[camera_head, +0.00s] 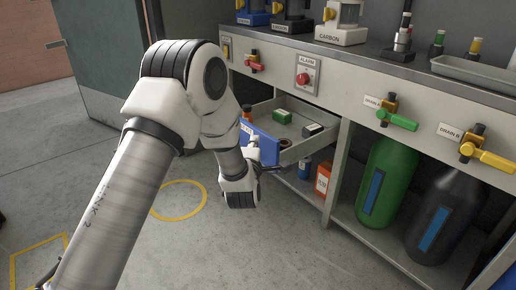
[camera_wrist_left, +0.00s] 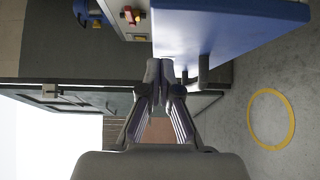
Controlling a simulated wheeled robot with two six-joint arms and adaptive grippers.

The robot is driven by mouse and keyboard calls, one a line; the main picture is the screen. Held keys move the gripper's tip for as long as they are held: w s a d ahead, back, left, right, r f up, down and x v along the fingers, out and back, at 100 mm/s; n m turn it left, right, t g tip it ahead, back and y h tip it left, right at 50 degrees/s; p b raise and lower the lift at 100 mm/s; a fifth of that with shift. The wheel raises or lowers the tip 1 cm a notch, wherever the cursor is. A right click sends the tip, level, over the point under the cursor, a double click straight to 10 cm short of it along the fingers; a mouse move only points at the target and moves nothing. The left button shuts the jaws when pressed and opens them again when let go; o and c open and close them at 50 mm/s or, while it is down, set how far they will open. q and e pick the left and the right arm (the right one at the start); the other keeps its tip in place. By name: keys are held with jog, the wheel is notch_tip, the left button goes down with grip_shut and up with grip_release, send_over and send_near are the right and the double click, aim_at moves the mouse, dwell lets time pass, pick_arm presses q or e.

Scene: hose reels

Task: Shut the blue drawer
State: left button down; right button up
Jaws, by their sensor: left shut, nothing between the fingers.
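The blue drawer (camera_head: 262,146) is pulled out of the bench below the red alarm button, with its open top and grey inside showing. Its blue front faces left toward my arm and also fills the top of the left wrist view (camera_wrist_left: 225,28). A grey handle (camera_wrist_left: 203,72) seems to stick out from that front. My left gripper (camera_head: 258,168) is shut and empty, close to the drawer front; it shows in the wrist view (camera_wrist_left: 166,72) beside the blue panel. I cannot tell whether the fingertips touch it. My forearm hides part of the front. My right gripper is not in view.
A green box (camera_head: 283,116) and a dark box (camera_head: 312,130) lie in the drawer. Green (camera_head: 388,183) and black (camera_head: 444,217) cylinders stand below the bench at right. A dark green door (camera_head: 105,55) stands at the left. The floor beside the drawer is clear.

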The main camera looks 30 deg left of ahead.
pick_arm(q)
jog(key=shift+w+d, duration=0.25)
jog(key=shift+w, duration=0.4)
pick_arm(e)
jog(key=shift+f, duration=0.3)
